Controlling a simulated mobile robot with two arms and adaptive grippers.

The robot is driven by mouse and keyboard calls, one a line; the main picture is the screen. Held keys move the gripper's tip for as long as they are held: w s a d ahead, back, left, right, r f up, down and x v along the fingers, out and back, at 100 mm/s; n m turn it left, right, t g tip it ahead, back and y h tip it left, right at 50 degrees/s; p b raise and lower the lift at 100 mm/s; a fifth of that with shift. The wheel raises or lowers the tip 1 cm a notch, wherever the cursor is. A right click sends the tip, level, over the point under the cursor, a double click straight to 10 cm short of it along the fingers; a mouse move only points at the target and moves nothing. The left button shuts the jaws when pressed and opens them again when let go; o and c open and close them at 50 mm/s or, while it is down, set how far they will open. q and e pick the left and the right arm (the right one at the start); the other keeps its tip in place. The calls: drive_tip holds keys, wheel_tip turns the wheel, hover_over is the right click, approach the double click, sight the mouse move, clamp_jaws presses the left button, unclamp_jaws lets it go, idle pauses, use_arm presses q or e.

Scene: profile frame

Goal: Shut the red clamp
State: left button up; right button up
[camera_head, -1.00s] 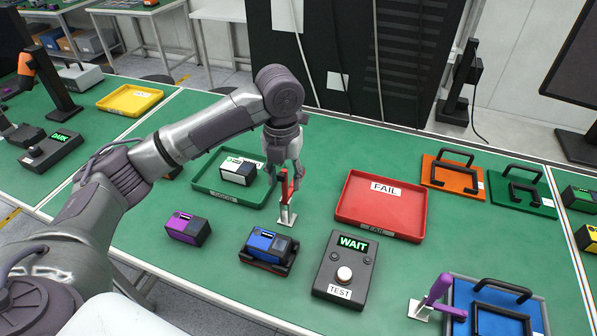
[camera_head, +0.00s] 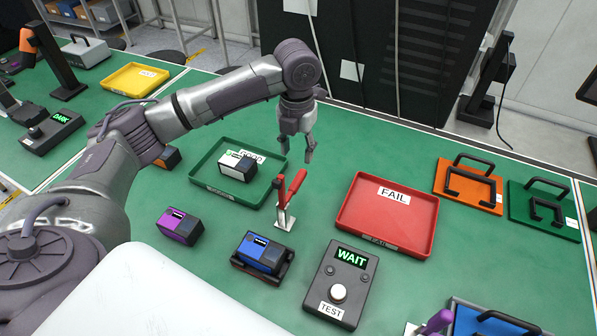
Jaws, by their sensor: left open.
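The red clamp (camera_head: 296,187) stands on a small metal base plate between the green tray and the red tray. One red part of it stands upright, and a red handle slants up to the right. My left gripper (camera_head: 296,155) is open and empty, pointing down, just above and behind the clamp in the picture. I see a gap between its fingers and the clamp handle. My right gripper is not in view.
A green tray (camera_head: 212,192) with a white-and-black device (camera_head: 238,166) lies left of the clamp. The red FAIL tray (camera_head: 392,228) lies to its right. A blue device (camera_head: 260,252) and a WAIT/TEST box (camera_head: 341,285) stand in front.

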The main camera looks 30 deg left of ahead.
use_arm(q)
hover_over(298, 178)
drive_tip(key=f, duration=0.4)
drive_tip(key=shift+s+p, duration=0.2)
drive_tip(key=shift+p, duration=0.2)
wheel_tip(298, 178, down, 5)
drive_tip(key=shift+w+f+p, duration=0.1)
drive_tip(key=shift+w+p, duration=0.05)
drive_tip(key=shift+p, duration=0.35)
drive_tip(key=shift+f, duration=0.35)
drive_tip(key=shift+c, duration=0.3)
drive_tip(key=c, duration=0.8)
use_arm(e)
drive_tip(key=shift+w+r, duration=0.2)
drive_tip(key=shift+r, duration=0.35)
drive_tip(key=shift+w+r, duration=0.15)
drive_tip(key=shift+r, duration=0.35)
